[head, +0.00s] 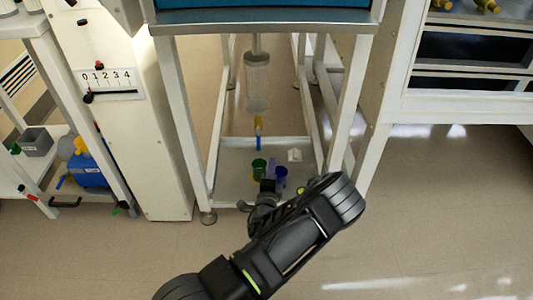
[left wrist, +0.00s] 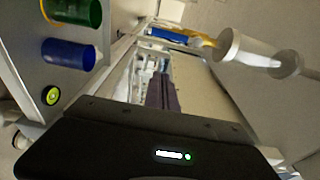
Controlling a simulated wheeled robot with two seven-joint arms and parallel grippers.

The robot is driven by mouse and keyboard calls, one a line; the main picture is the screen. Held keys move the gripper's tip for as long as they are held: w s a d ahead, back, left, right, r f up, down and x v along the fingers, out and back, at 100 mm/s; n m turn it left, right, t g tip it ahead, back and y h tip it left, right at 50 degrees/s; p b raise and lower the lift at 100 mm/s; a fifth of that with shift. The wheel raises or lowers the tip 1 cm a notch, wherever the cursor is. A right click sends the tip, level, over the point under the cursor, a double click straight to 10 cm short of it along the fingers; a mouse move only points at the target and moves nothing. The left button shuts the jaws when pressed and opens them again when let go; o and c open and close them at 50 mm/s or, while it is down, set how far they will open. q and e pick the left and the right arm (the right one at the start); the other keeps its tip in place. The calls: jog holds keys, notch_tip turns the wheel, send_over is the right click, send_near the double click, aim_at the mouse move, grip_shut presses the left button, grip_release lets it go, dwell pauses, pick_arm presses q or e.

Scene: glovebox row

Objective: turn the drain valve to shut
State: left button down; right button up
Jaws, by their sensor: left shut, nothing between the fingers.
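The drain valve hangs under the blue-fronted cabinet, below a clear cylinder (head: 257,85). It has a yellow body (head: 259,124) and a blue lever (head: 258,143) that points down, roughly in line with the pipe. In the left wrist view the blue lever (left wrist: 168,35) and yellow body (left wrist: 204,41) lie near the top, beside the pale cylinder (left wrist: 232,47). My left gripper (head: 268,186) is shut and empty, below the lever and apart from it. Its fingers (left wrist: 162,92) show in the left wrist view. My right gripper is not in view.
A green cup (head: 259,167) and a blue cup (head: 281,174) stand on the low shelf (head: 232,182) around my gripper, with a small white block (head: 294,155) behind. White frame legs (head: 185,125) flank the valve.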

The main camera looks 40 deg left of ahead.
aim_at(258, 140)
pick_arm(q)
jog(key=b+x, duration=0.2)
jog(key=x, duration=0.8)
jog(key=shift+s+a+b, duration=0.35)
jog(key=shift+s+a, duration=0.95)
jog(key=shift+s, duration=0.25)
jog(key=shift+f, duration=0.1)
